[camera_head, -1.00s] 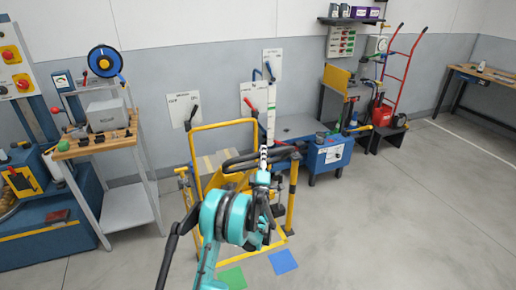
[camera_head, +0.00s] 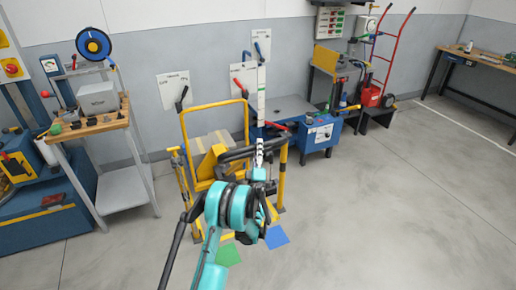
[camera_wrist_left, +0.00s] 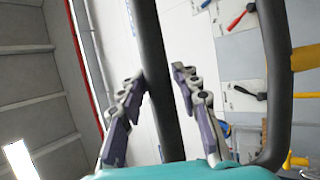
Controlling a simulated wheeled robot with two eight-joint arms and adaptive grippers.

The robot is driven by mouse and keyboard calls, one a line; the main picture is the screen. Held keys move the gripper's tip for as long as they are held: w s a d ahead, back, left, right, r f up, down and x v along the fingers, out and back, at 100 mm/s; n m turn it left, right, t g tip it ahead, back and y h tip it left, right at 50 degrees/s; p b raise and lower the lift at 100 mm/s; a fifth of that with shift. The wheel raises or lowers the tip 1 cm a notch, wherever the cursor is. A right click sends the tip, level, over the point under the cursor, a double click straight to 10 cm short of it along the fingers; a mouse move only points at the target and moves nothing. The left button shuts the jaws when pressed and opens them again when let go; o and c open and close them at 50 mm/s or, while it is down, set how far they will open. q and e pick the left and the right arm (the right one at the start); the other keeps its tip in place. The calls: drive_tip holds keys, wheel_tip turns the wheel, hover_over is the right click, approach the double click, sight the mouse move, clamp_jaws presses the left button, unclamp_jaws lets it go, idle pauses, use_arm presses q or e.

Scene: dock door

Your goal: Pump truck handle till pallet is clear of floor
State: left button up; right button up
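The truck's black loop handle (camera_head: 236,153) stands in front of a yellow tubular frame (camera_head: 212,106) in the head view. My left gripper (camera_head: 259,152) is at the right part of this handle. In the left wrist view, a black bar (camera_wrist_left: 151,55) runs between the two spread fingers of my left gripper (camera_wrist_left: 160,88). A gap shows beside the right finger, and the left fingertip is close to the bar. A tan load (camera_head: 210,142) shows behind the handle. My arm and the frame hide the pallet's underside and its contact with the floor. My right gripper is out of view.
A grey cart with a wooden top (camera_head: 92,127) stands at the left. A blue cabinet (camera_head: 318,136) and bench stand behind at the right. A green floor patch (camera_head: 229,255) and a blue one (camera_head: 277,237) lie in front. The floor at the right is clear.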

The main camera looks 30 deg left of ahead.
use_arm(q)
drive_tip(key=shift+r, duration=0.1)
wheel_tip(320, 180, up, 10)
drive_tip(key=shift+f, duration=0.1)
idle(0.5)
idle(0.4)
drive_tip(key=shift+d, duration=0.15)
drive_tip(key=s+d+r+m+g+h, duration=0.4)
drive_tip(key=s+d+m+g+h, duration=0.3)
drive_tip(key=s+d+m, duration=0.5)
drive_tip(key=s+d+f+m+g, duration=0.2)
drive_tip(key=s+f, duration=0.2)
drive_tip(key=s, duration=0.6)
drive_tip(key=s+d+f+m+g+h, duration=0.1)
drive_tip(key=s+d+f+m+g, duration=0.2)
drive_tip(key=s, duration=0.7)
drive_tip(key=s+d+f+m+g+h, duration=0.1)
drive_tip(key=s+d+f+m+g, duration=0.1)
drive_tip(key=s+f, duration=0.5)
drive_tip(key=s+d+g, duration=0.1)
drive_tip(key=s, duration=0.2)
drive_tip(key=shift+d+m, duration=0.15)
drive_tip(key=shift+m, duration=0.25)
